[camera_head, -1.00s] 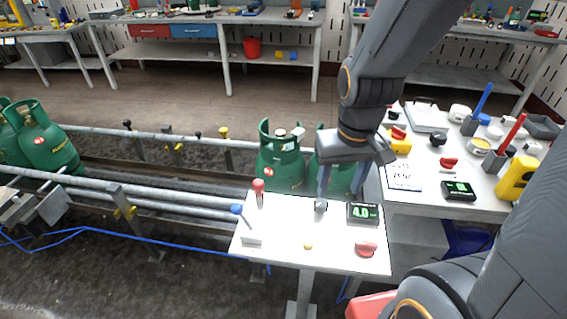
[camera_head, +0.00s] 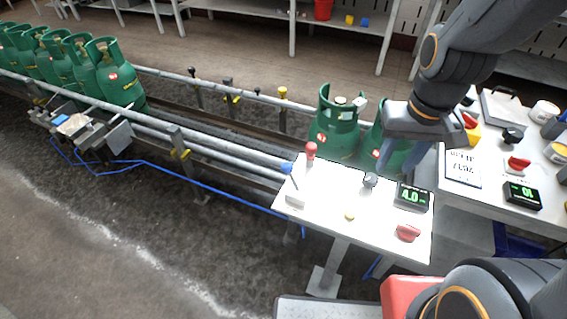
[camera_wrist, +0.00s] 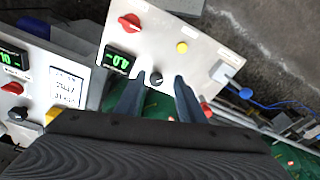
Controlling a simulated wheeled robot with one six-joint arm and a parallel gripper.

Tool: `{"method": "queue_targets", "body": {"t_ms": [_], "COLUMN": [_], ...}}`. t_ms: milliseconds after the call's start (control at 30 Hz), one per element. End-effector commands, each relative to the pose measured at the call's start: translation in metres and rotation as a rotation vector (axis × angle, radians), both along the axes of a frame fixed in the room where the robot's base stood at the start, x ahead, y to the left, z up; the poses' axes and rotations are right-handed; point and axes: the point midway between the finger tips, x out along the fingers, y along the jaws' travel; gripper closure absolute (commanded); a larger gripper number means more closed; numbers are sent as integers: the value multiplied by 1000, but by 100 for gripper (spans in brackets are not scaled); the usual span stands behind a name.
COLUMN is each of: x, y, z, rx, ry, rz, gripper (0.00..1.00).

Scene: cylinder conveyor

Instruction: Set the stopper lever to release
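A small white control panel (camera_head: 330,215) stands at the end of the conveyor. At its left edge a lever with a blue knob (camera_head: 287,168) rises from a white base and leans left; the knob also shows in the wrist view (camera_wrist: 245,93). A red-knobbed lever (camera_head: 311,150) stands upright at the back edge, partly hidden by a finger in the wrist view (camera_wrist: 206,109). Which one is the stopper lever I cannot read. My gripper (camera_head: 384,162) hangs over the panel's back right. In the wrist view its fingers (camera_wrist: 159,84) are apart and empty, near a black knob (camera_wrist: 155,78).
The panel also has a display reading 4.0 (camera_head: 413,196), a red switch (camera_head: 408,232) and a yellow button (camera_head: 349,215). Green gas cylinders (camera_head: 334,122) stand close behind it, with several more at the far left. A second control table (camera_head: 470,200) is on the right.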

Motion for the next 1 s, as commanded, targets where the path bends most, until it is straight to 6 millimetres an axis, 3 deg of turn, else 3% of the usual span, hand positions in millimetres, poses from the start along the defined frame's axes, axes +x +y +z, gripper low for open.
{"method": "queue_targets", "body": {"t_ms": [33, 200, 600, 1000], "x": [2, 14, 46, 50], "y": [3, 29, 137, 259], "z": [-1, -7, -22, -27], "rx": [-1, -16, -190, -425], "ry": [4, 46, 136, -4], "rz": [3, 2, -56, -169], "gripper": [73, 100, 100, 100]}}
